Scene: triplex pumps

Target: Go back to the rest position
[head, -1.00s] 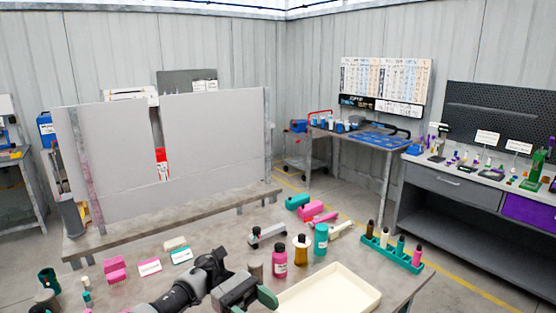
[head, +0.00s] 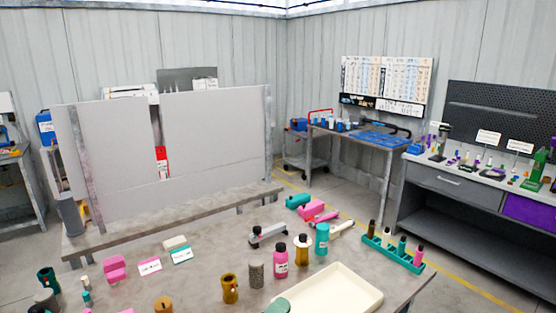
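Neither of my grippers shows in the head view now. The workbench (head: 205,262) fills the lower part of the view. On it stand a brass cup-like part (head: 230,288), a grey cylinder (head: 256,275), a pink bottle with a black cap (head: 280,263), a bottle with a white collar (head: 302,250) and a teal bottle (head: 321,240). A rounded green piece (head: 278,306) is cut off by the bottom edge; I cannot tell what it is.
An empty cream tray (head: 328,292) lies at the front right. A teal rack (head: 392,252) holds several small bottles. Pink blocks (head: 115,268) and label cards (head: 149,265) lie at left. A grey panel (head: 212,137) stands behind. A side table (head: 360,138) and shelved bench (head: 450,185) stand farther right.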

